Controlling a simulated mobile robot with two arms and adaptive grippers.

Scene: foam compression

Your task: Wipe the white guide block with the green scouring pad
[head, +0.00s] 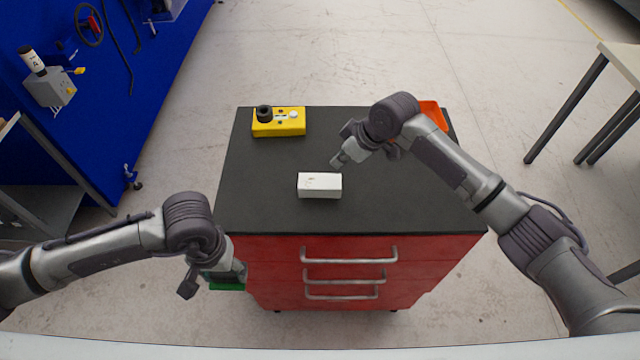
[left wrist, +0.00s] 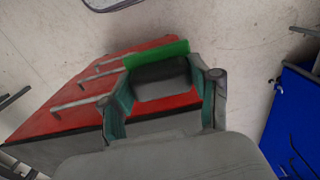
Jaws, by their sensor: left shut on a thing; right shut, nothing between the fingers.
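The white guide block (head: 320,186) lies on the dark top of the red drawer cabinet, near its middle. The green scouring pad (head: 228,286) is held by my left gripper (head: 226,272), off the cabinet's front left corner and apart from the block. In the left wrist view the pad (left wrist: 156,53) spans between the fingertips of my left gripper (left wrist: 160,75), which is shut on it. My right gripper (head: 342,159) is shut and empty, above the cabinet top just behind and right of the block; its arm hides part of the top's right side.
A yellow control box (head: 279,128) with a black knob stands at the cabinet top's back left. An orange bin (head: 434,114) is at the back right, partly hidden by my right arm. The cabinet top (head: 262,200) is clear left of the block. Drawer handles (head: 348,254) stick out in front.

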